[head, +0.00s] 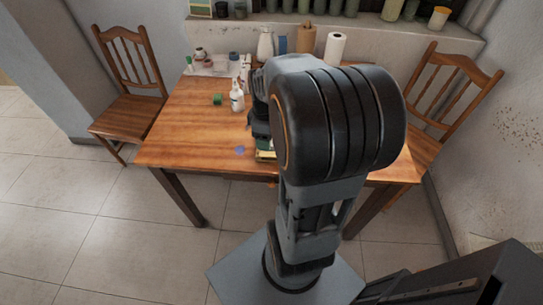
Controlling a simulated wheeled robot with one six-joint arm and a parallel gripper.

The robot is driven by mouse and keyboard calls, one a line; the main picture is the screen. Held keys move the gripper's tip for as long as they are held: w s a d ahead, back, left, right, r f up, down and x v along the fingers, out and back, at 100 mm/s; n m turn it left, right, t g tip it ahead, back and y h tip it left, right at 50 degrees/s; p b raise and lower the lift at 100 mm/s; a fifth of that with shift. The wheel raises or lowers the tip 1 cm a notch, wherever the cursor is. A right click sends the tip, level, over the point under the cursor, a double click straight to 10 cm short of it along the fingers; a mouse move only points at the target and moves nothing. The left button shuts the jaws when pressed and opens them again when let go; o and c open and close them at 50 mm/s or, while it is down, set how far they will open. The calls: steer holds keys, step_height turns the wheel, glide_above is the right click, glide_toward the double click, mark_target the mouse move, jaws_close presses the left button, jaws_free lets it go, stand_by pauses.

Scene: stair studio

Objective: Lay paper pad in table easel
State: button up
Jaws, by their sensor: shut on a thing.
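My gripper (259,127) is low over the front middle of the wooden table, pointing down, and mostly hidden behind my own arm. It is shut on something. A small flat thing in dark green and pale yellow, which looks like the paper pad (265,155), shows just below it near the table's front edge. My arm hides most of that thing, so I cannot tell its tilt or whether it touches the table. I cannot make out the table easel; it may be behind my arm.
The wooden table (190,130) has free room at its left. A white spray bottle (237,97), a green roll (217,99) and a blue disc (239,149) are on it. A tray (212,69) with small bottles stands at the back left. Chairs stand left (133,95) and right (446,95).

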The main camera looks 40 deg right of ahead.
steer(key=shift+n, duration=0.8)
steer(key=s, duration=0.1)
steer(key=s+d+b, duration=0.1)
steer(key=s+b, duration=0.1)
steer(key=shift+s+d+f, duration=0.15)
steer(key=shift+s+f, duration=0.25)
steer(key=shift+w+d+f, duration=0.1)
steer(key=shift+w+d, duration=0.05)
steer(key=w+d+f, duration=0.1)
steer(key=w+f, duration=0.2)
steer(key=w+d+f, duration=0.2)
steer(key=w, duration=0.2)
steer(key=w+d+f, duration=0.2)
steer(key=w+f, duration=0.1)
steer(key=w, duration=0.1)
steer(key=shift+w+f, duration=0.25)
steer(key=shift+f, duration=0.1)
steer(key=shift+w+f, duration=0.2)
steer(key=shift+f, duration=1.65)
steer(key=shift+f, duration=0.1)
